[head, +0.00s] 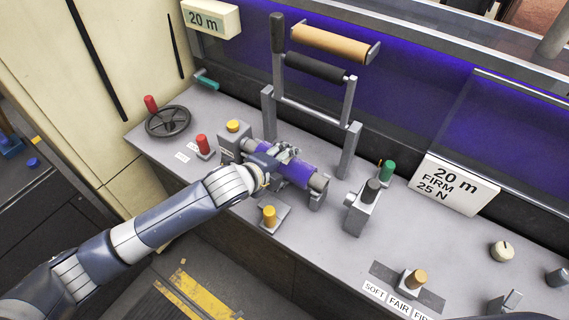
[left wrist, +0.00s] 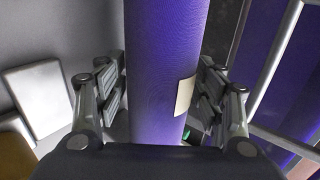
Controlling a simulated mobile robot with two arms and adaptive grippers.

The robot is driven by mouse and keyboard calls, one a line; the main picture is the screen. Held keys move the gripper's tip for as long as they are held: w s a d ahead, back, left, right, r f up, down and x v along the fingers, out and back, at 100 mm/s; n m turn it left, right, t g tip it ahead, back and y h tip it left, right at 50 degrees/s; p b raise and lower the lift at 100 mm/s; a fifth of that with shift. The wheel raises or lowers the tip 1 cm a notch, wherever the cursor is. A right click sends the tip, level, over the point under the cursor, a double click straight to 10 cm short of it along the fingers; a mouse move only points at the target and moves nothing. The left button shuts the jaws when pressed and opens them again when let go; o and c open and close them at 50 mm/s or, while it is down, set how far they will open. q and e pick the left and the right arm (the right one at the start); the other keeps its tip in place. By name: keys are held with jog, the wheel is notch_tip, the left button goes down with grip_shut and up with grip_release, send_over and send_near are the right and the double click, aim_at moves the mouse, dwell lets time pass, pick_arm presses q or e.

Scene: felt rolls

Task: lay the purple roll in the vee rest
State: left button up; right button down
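The purple roll (head: 286,168) lies slantwise over the bench, with grey core ends showing. In the left wrist view the purple roll (left wrist: 163,60) runs between my fingers and bears a pale tag. A grey notched support (head: 318,200), which looks like part of the vee rest, stands below the roll's right end. I cannot tell whether the roll bears on it. My right gripper is not in view.
A grey frame (head: 350,150) with a black-handled lever stands behind the roll. A yellow knob (head: 269,214) on a plate is in front, a grey block with a black knob (head: 372,188) to the right. A handwheel (head: 168,121) is at left.

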pick_arm(q)
jog(key=c, duration=0.9)
jog(key=shift+r+p, duration=0.75)
jog(key=shift+p, duration=0.2)
jog(key=shift+r, duration=0.2)
jog(key=shift+r+p, duration=0.8)
jog(key=shift+p, duration=0.25)
jog(key=shift+r+p, duration=1.75)
jog(key=shift+p, duration=0.35)
